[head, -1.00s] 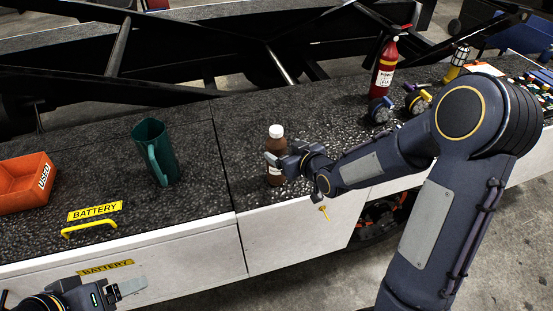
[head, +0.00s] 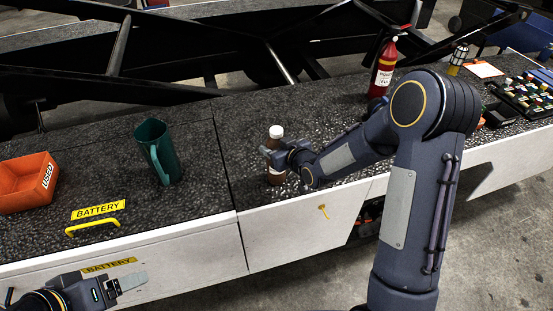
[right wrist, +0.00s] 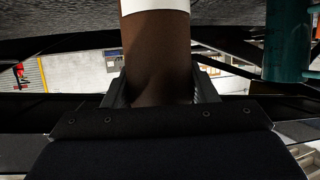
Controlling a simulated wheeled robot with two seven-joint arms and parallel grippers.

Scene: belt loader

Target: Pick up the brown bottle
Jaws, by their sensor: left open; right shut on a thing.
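The brown bottle (head: 275,148) with a white cap stands upright on the dark speckled counter. It fills the middle of the right wrist view (right wrist: 157,55), between the two fingers. My right gripper (head: 270,155) is shut on the bottle's body from the right side. The gripper hides part of the bottle, and I cannot tell whether its base touches the counter. My left gripper (head: 131,282) is open and empty, low at the left in front of the white cabinet front.
A green jug (head: 160,153) and an orange bin (head: 27,183) marked USED stand to the left. A yellow handle (head: 92,224) is near the front edge. Counter between jug and bottle is clear.

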